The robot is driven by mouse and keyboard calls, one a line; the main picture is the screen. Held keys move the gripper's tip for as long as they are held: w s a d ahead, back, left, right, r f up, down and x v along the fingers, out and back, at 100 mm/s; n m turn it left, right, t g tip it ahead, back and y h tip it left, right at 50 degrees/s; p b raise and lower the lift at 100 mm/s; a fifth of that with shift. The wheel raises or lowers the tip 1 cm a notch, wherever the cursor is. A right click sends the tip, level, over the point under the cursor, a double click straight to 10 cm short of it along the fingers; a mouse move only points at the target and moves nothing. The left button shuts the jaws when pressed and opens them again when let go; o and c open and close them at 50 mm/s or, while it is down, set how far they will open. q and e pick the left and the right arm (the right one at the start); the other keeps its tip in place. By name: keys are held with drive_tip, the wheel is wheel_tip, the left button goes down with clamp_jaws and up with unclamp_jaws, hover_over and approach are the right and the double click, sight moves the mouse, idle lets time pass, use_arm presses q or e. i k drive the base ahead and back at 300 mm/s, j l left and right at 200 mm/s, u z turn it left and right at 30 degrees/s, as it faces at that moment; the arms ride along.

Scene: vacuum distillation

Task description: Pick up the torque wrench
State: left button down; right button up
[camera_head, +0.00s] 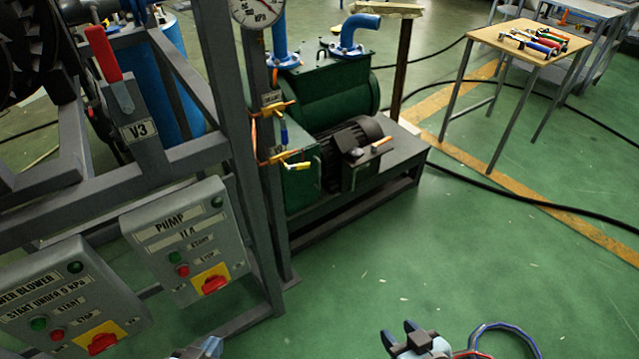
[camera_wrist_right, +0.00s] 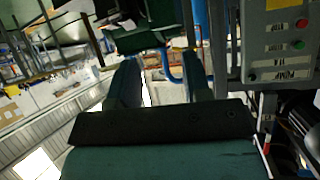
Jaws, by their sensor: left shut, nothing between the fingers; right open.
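Several hand tools (camera_head: 534,41) with red, yellow, green, blue and black parts lie side by side on a small wooden-topped table (camera_head: 490,34) at the upper right of the head view. They are too small to tell which one is the torque wrench. My right gripper (camera_head: 398,332) is at the bottom of the head view, open and empty, far from that table. Its two fingers also show in the right wrist view (camera_wrist_right: 160,82), apart with nothing held. My left gripper (camera_head: 210,348) barely shows at the bottom edge, shut and empty.
A steel frame with a pump panel (camera_head: 188,240) and a blower panel (camera_head: 72,305) stands at the left. A green pump (camera_head: 335,85) on a dark base is at centre. A black cable (camera_head: 520,198) crosses the floor. Green floor (camera_head: 480,250) is open at right.

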sight(513, 31)
drive_tip(key=z, duration=1.3)
